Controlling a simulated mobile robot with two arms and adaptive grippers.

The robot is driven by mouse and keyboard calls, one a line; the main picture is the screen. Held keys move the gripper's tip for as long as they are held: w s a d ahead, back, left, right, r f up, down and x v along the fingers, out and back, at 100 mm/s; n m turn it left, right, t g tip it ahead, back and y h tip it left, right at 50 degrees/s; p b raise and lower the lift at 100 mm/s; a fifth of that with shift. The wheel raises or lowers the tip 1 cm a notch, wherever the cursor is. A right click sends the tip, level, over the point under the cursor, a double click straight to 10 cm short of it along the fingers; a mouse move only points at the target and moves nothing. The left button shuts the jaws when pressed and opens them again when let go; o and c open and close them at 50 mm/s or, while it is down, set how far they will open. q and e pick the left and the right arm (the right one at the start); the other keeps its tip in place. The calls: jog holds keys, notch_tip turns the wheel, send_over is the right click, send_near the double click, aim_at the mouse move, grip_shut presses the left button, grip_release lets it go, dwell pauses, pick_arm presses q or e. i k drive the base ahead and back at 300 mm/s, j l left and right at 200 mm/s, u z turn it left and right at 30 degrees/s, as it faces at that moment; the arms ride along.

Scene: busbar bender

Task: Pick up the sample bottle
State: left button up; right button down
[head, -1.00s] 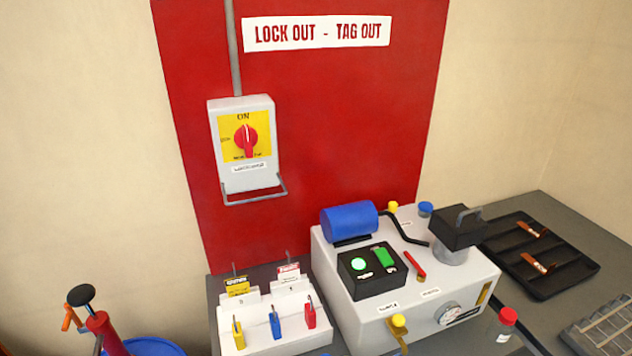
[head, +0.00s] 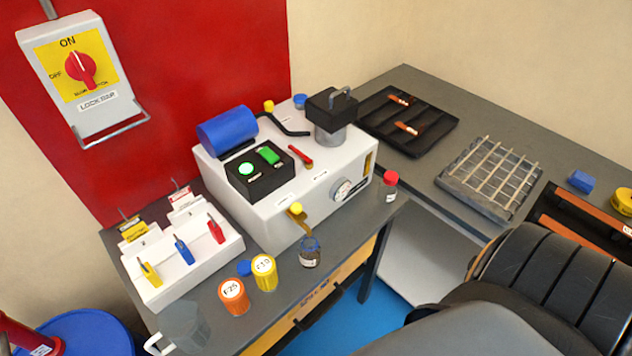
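A small clear bottle with a red cap (head: 389,186) stands upright on the grey bench, at the right front corner of the white machine. A small dark glass jar (head: 309,253) with a pale label stands near the bench's front edge, below the machine's yellow-knobbed lever. I cannot tell from the labels which of the two is the sample bottle. Neither of my grippers is in view, and nothing is touching either bottle.
The white machine (head: 270,205) fills the bench middle. Orange (head: 233,297) and yellow (head: 264,272) containers stand left of the jar. A lock rack (head: 190,262) is further left. A black tray (head: 445,125) and wire grid (head: 490,175) lie right. A large dark ribbed shape covers the lower right.

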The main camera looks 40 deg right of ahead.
aim_at(307, 262)
jog(key=l+z, duration=0.15)
jog(key=z, duration=0.25)
jog(key=l+z, duration=0.2)
jog(key=z, duration=0.2)
jog(key=k, duration=0.05)
